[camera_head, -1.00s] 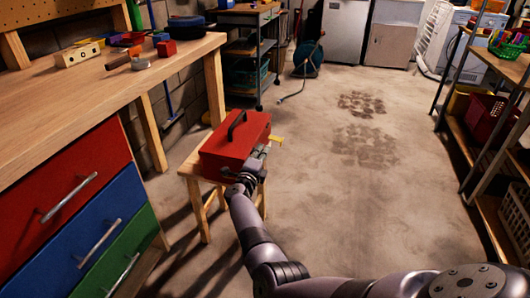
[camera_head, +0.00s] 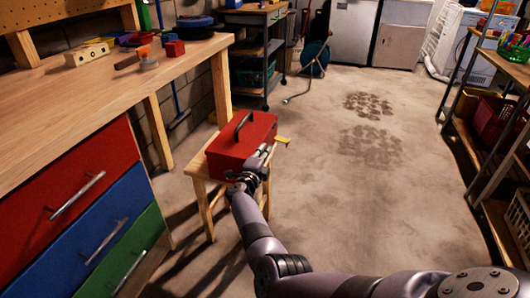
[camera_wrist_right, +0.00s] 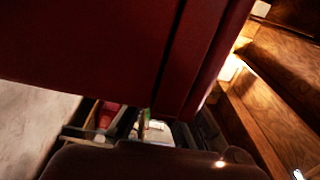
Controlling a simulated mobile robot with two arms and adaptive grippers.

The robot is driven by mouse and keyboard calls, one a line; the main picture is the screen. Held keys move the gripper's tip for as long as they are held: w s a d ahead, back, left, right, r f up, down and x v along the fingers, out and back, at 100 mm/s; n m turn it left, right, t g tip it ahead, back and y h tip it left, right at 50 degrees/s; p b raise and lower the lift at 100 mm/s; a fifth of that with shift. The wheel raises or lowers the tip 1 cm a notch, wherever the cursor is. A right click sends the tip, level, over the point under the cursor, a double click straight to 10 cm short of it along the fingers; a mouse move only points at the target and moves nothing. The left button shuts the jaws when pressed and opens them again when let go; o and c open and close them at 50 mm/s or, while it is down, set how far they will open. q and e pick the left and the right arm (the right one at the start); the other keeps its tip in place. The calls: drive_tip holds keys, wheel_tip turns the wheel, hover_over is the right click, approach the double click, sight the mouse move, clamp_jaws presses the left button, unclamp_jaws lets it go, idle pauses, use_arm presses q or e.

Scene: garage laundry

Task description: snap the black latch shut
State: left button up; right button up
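A red toolbox (camera_head: 232,150) with a black top handle (camera_head: 243,125) sits on a small wooden stool (camera_head: 196,167). Its lid looks down. My right gripper (camera_head: 264,154) is low at the toolbox's near right side, close against it; I cannot tell whether it touches. Its fingers are too small and dark to tell if they are open or shut. The black latch cannot be made out; the gripper and arm cover part of that side. In the right wrist view a dark red surface (camera_wrist_right: 90,45), likely the toolbox, fills the top, very close. My left gripper is out of view.
A workbench (camera_head: 70,95) with red, blue and green drawers stands left of the stool. A small yellow piece (camera_head: 283,141) sticks out right of the toolbox. The floor (camera_head: 340,210) to the right is clear up to a shelf rack (camera_head: 465,155).

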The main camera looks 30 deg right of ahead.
drive_tip(key=o, duration=0.4)
drive_tip(key=shift+o, duration=0.2)
